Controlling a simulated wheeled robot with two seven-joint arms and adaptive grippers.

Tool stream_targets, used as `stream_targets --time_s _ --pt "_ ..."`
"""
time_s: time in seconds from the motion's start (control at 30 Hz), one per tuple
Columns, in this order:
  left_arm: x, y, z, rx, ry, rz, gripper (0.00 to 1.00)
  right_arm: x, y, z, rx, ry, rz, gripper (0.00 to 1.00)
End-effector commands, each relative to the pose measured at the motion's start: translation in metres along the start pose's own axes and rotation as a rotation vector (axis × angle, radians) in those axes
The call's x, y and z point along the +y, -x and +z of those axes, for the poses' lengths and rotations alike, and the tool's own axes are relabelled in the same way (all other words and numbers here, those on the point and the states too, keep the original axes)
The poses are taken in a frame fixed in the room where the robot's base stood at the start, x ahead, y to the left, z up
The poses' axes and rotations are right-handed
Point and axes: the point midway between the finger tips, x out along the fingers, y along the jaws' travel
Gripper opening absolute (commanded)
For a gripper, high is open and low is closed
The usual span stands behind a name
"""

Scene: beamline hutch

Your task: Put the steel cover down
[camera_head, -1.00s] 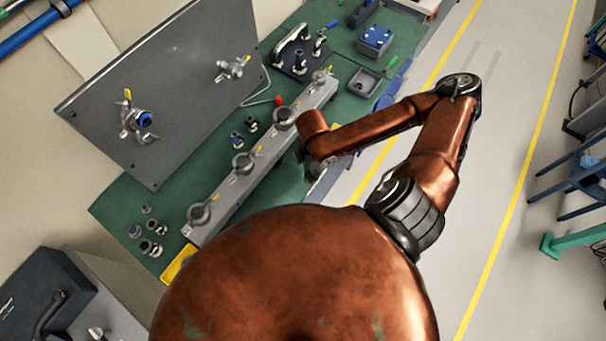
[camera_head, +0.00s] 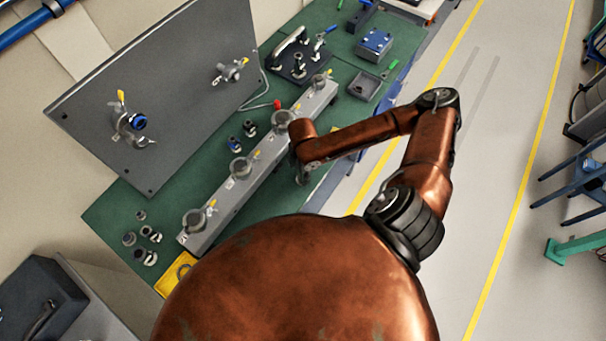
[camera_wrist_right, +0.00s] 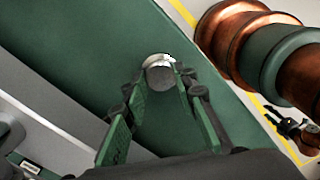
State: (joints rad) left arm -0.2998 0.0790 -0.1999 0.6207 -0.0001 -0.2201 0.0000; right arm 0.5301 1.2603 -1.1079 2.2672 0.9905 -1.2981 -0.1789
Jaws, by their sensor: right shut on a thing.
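The steel cover (camera_wrist_right: 159,74) is a small, round, shiny metal piece between the fingertips of my right gripper (camera_wrist_right: 160,88) in the right wrist view. The gripper is shut on it, over the green mat (camera_wrist_right: 80,40). I cannot tell whether the cover touches the mat. In the head view my right gripper (camera_head: 302,176) points down at the bench's front edge, on the near side of the long grey rail (camera_head: 240,190). It is small and partly hidden by my wrist there, and the cover is not clear. My left gripper is not in view.
The rail carries several ring clamps (camera_head: 240,167). An upright grey panel (camera_head: 170,80) with fittings stands behind it. Small fittings (camera_head: 148,234) lie at the mat's left end. A grey tray (camera_head: 364,86) and a blue-topped block (camera_head: 374,42) stand farther along.

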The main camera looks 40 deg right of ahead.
Motion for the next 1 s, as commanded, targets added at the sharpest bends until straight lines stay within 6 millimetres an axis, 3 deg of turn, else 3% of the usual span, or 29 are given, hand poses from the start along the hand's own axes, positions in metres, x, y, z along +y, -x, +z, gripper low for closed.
stream_targets --time_s 0.07,0.1,0.33,0.67,0.77,1.0 --pt "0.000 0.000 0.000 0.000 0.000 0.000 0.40 -0.001 -0.001 0.001 -0.001 -0.001 -0.002 0.00" --pt "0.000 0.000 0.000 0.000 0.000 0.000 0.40 -0.001 -0.001 0.001 -0.002 -0.001 -0.003 0.28" --pt "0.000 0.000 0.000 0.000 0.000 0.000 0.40 -0.001 -0.001 0.001 -0.001 0.000 -0.002 0.43" --pt "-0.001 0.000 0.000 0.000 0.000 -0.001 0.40 0.000 0.003 0.000 0.000 0.000 0.000 0.43" --pt "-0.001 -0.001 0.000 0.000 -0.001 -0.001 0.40 0.000 0.014 0.000 0.000 0.001 0.001 0.43" --pt "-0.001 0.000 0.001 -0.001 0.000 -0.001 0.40 0.001 0.062 0.001 -0.001 0.001 0.002 0.43"
